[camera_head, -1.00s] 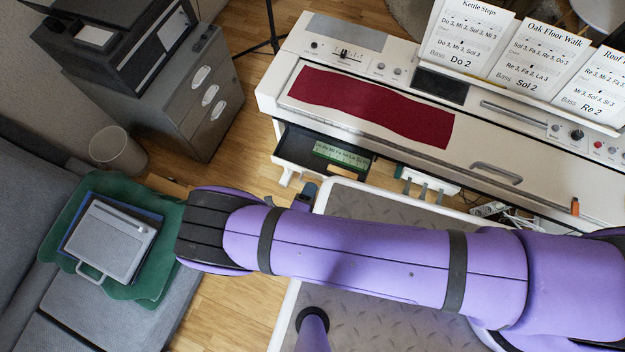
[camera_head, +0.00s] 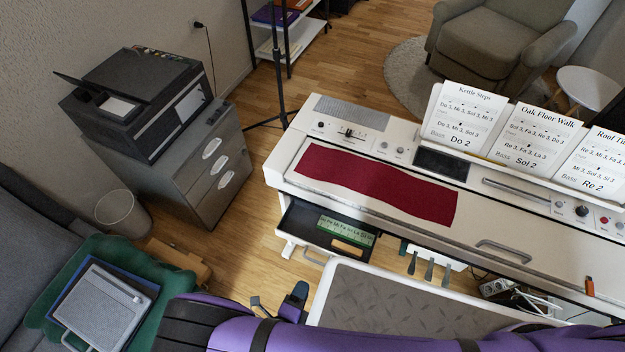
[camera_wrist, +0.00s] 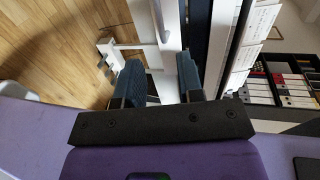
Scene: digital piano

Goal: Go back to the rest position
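My gripper (camera_head: 280,305) shows at the bottom of the head view, low in front of the piano's left end and just left of the bench. In the wrist view its two dark fingers (camera_wrist: 160,82) stand apart with nothing between them. My purple arm crosses the bottom edge of the head view. The white digital piano (camera_head: 380,232) has a red cloth (camera_head: 375,190) lying along its front top. A drawer (camera_head: 297,222) under its left end is pulled out and holds a green labelled strip (camera_head: 345,231) and a small wooden piece.
The bench (camera_head: 400,305) stands close in front of the piano, right of my gripper. Song sheets (camera_head: 535,135) stand on the piano. A grey cabinet with a printer (camera_head: 140,105), a bin (camera_head: 122,212) and a sofa with a green cushion (camera_head: 45,300) are at left. Floor between cabinet and piano is clear.

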